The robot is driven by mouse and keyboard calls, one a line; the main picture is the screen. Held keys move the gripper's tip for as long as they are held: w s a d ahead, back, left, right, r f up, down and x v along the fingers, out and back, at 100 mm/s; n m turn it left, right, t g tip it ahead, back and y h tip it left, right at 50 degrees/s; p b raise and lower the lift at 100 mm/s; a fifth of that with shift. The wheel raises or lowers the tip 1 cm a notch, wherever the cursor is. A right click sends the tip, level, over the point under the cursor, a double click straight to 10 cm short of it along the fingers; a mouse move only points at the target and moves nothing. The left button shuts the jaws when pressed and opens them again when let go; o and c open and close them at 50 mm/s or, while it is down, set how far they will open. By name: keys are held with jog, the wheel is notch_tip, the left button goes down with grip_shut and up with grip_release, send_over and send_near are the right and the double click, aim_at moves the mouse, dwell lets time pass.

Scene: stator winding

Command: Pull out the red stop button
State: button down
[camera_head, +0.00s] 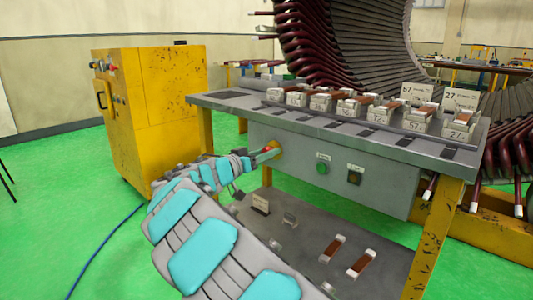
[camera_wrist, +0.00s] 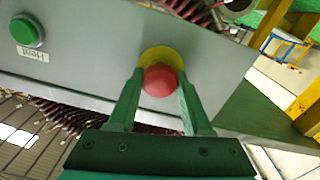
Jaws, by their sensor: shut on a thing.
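The red stop button (camera_wrist: 161,81) sits on a yellow round base on the grey panel of the workbench. In the wrist view it lies between the two fingers of my gripper (camera_wrist: 160,92), which are shut on its sides. In the head view my gripper (camera_head: 268,155) reaches the left part of the panel, and only a little of the red button (camera_head: 268,149) shows beside the fingers. Part of the yellow base (camera_head: 278,148) shows there too. How far the button stands out from its base I cannot tell.
A green button (camera_head: 322,168) and a dark switch box (camera_head: 354,175) are on the same panel to the right. The bench top (camera_head: 228,102) holds several numbered blocks. A lower shelf (camera_head: 305,232) carries small parts. A yellow cabinet (camera_head: 160,90) stands at the left.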

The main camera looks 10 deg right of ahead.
jog(key=shift+f+b, duration=0.1)
jog(key=shift+b, duration=0.3)
jog(key=shift+s+a+f+b, duration=0.1)
jog(key=shift+b, duration=0.45)
jog(key=shift+s+a+r+b, duration=0.15)
jog(key=shift+a+r+b, duration=0.1)
jog(key=shift+b, duration=0.3)
jog(key=shift+c, duration=1.6)
grip_release()
jog(key=shift+a, duration=0.1)
jog(key=v, duration=0.8)
jog(key=shift+b, duration=0.35)
